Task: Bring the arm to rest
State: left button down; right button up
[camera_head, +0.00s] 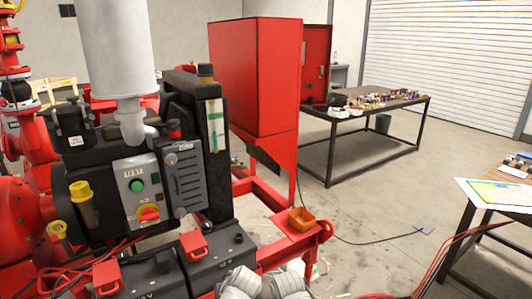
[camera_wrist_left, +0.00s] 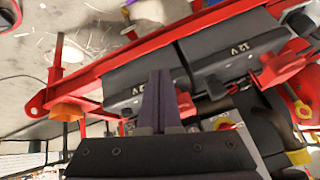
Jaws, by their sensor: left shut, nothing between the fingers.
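My left gripper (camera_wrist_left: 160,76) shows in the left wrist view, its dark fingers together and empty. Beyond the fingertips lie two black 12 V batteries on the red skid frame, one battery (camera_wrist_left: 125,75) left of the other battery (camera_wrist_left: 228,48). I cannot tell how close the fingers are to the batteries. In the head view, pale links of my own arm show at the bottom centre, in front of the batteries (camera_head: 215,258). No gripper fingers show there, and my right gripper is in neither view.
The engine panel (camera_head: 145,192) with a green button stands left. A red cabinet (camera_head: 255,75) rises behind. A workbench (camera_head: 378,109) stands behind right, another table (camera_head: 468,218) at right. Red cables run near the right table; floor between is mostly open.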

pick_arm(q)
jog(key=s+d+r+m+g+h+p, duration=0.1)
jog(key=s+d+m+g+h+p, duration=0.2)
jog(key=s+d+m, duration=0.4)
jog(key=s+d+g+p, duration=0.1)
jog(key=s+g, duration=0.1)
jog(key=s, duration=0.2)
jog(key=shift+s+r+g, duration=0.15)
jog(key=shift+r+g, duration=0.1)
jog(key=shift+g, duration=0.15)
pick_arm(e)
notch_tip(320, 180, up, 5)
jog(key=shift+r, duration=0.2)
